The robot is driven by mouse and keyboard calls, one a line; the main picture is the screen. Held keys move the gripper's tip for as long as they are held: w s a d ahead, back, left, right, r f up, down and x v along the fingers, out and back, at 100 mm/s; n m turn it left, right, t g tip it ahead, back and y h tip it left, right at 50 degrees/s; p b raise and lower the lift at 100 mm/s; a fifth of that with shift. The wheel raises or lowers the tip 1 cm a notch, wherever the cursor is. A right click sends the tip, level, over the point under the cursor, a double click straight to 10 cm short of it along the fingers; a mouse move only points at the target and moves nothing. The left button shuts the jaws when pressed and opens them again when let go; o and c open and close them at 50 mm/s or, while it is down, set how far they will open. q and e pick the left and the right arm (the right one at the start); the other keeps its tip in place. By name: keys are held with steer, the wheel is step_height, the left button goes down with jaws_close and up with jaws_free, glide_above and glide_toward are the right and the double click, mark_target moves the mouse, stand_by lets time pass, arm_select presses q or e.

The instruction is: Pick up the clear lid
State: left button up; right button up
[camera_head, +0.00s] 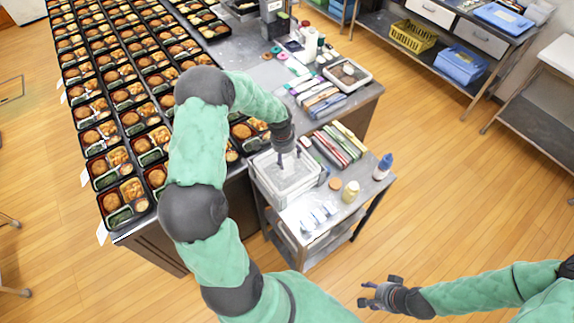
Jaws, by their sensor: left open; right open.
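A stack of clear lids (277,182) lies in a white, squarish holder on the small cart at the table's right end. My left gripper (288,158) is over the far part of this stack, pointing down, with its fingers open. Whether the fingertips touch the top lid I cannot tell. My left arm crosses the middle of the view and hides part of the table. My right gripper (370,294) is open and empty over the floor at the lower right, away from the cart.
Many filled bento trays (120,90) cover the long table. The cart (330,222) also holds a yellow bottle (350,191), a blue-capped bottle (383,167) and packs of sticks (337,146). A shelf with a yellow basket (408,38) stands at the upper right. Wooden floor lies free at right.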

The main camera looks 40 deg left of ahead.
mark_target(288, 162)
arm_select(q)
steer(key=shift+w+d+f, duration=0.1)
steer(key=shift+w+f, duration=0.05)
steer(key=shift+f, duration=0.8)
steer(key=shift+w+f, duration=0.1)
steer(key=shift+f, duration=0.8)
steer(key=c, duration=1.1)
